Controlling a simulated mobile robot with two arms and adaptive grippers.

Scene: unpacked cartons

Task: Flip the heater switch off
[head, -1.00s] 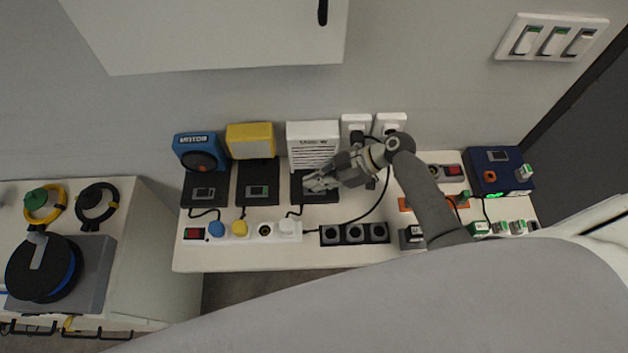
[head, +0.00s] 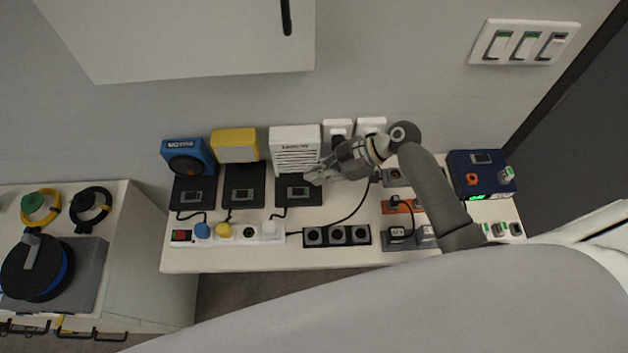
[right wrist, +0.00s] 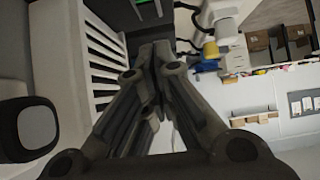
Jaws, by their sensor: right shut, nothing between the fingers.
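The heater (head: 295,147) is a white slatted box against the wall in the head view. In front of it lies its black base (head: 308,200) with a small grey switch (head: 297,190). My right gripper (head: 314,178) is shut and empty, its tips just right of this switch and apparently above the base. In the right wrist view the closed fingers (right wrist: 150,55) point up, with the heater's white slats (right wrist: 100,60) to their left. A green-marked switch (right wrist: 144,2) shows at the top edge; I cannot tell which base it is on. My left gripper is not in view.
A blue device (head: 188,157) and a yellow device (head: 235,145) stand left of the heater, each with a similar black base. A white power strip (head: 272,239) with plugs runs along the front. A blue box (head: 480,172) stands to the right. A white cabinet hangs above.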

